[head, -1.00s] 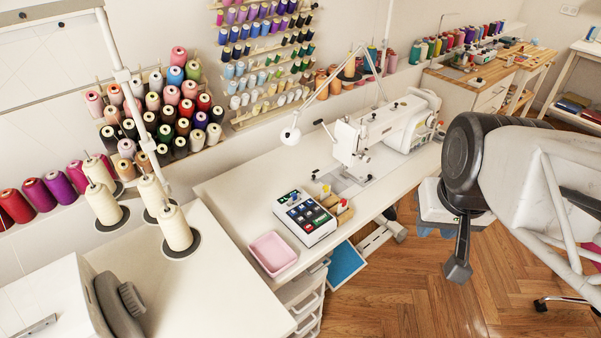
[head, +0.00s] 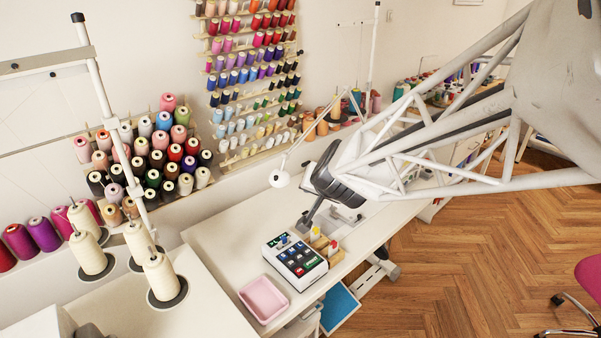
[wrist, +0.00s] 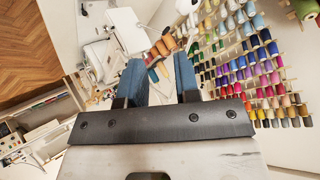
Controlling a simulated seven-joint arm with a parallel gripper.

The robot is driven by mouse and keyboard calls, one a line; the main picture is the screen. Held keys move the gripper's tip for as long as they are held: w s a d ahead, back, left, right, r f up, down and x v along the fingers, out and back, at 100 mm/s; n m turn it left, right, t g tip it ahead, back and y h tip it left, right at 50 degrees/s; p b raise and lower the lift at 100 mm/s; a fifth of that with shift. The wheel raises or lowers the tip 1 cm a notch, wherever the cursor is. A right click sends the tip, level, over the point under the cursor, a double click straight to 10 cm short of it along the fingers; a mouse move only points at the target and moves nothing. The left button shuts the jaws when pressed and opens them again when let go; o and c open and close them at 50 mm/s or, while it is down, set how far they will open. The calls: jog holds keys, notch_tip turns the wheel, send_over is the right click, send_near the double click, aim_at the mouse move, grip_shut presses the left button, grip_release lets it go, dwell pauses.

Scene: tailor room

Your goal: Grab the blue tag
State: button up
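A white box (head: 275,262) of small coloured tags in compartments lies on the white sewing table in the head view. A small blue tag (head: 283,239) shows at its back edge; other tags there look dark, green and red, too small to tell apart well. My gripper (head: 308,224) hangs above the table, just behind and above the box, apart from the tags as far as I can tell. In the wrist view its two blue fingers (wrist: 161,80) stand apart with nothing held between them. I cannot make out the blue tag in the wrist view.
A pink tray (head: 263,299) sits left of the box. Small thread spools (head: 318,240) stand at its right. The sewing machine is largely hidden behind my arm. A thin white lamp (head: 280,179) stands behind, before the wall thread rack (head: 250,80).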

jog(key=w+a+f+m+t+h, duration=0.2)
jog(key=w+a+f, duration=0.2)
jog(key=w+a, duration=0.15)
jog(key=m+h, duration=0.2)
send_over(283, 238)
notch_tip(283, 238, down, 6)
jog(key=s+a+f+m+h, duration=0.1)
jog(key=s+a+f+h, duration=0.1)
jog(key=f+h, duration=0.2)
jog(key=s+a+f+m+g+h, duration=0.1)
jog(key=s+a+f+h, duration=0.1)
jog(key=f, duration=0.7)
jog(key=shift+s+a+f+m+h, duration=0.15)
jog(key=shift+s+a+m+h, duration=0.3)
jog(key=shift+h, duration=0.95)
jog(key=shift+w, duration=0.15)
jog(key=shift+x, duration=1.2)
